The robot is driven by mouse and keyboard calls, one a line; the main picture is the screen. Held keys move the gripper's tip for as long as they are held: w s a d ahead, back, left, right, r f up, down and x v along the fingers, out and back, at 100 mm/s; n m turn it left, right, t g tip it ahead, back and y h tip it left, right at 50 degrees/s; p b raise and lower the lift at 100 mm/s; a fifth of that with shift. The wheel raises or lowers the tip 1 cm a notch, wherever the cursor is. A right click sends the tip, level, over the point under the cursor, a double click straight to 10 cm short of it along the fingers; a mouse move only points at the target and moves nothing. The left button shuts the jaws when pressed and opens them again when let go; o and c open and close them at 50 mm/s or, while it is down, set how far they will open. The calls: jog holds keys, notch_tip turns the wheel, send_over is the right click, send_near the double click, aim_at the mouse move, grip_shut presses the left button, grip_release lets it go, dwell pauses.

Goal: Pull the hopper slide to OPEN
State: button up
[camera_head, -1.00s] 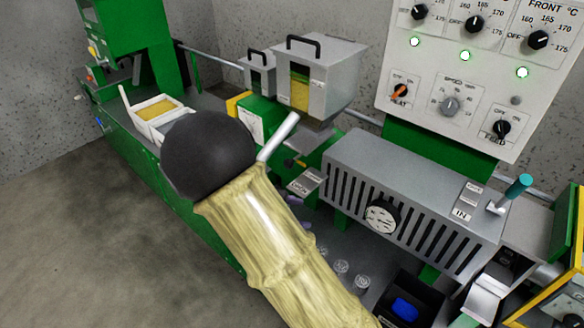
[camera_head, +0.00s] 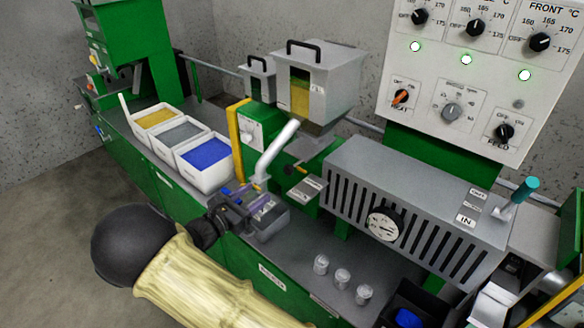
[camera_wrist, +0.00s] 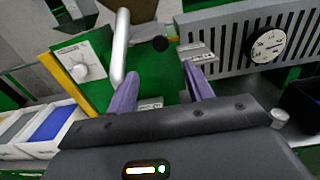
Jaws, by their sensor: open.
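The grey hopper (camera_head: 318,85) has a window showing yellow pellets and stands on the green machine. Below its outlet a dark round knob (camera_head: 302,167) shows, which looks like the slide's handle; the slide itself is mostly hidden. The knob also shows in the wrist view (camera_wrist: 160,44). Small label plates (camera_head: 305,188) sit beside it, too small to read surely. My gripper (camera_head: 250,194) is open and empty, in front of and below the knob, to its left in the head view. In the wrist view its purple fingers (camera_wrist: 160,75) are apart, with the knob beyond the gap.
A bent grey pipe (camera_head: 275,152) stands close beyond my gripper. White bins (camera_head: 205,178) of yellow, grey and blue pellets are at left. A slotted grey barrel cover (camera_head: 410,205) with a gauge is at right.

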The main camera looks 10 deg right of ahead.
aim_at(287, 172)
jog(key=p+x, duration=0.1)
jog(key=x, duration=1.4)
jog(key=shift+w+d+f, duration=0.1)
jog(key=shift+w+d, duration=0.1)
jog(key=shift+d, duration=0.2)
grip_shut()
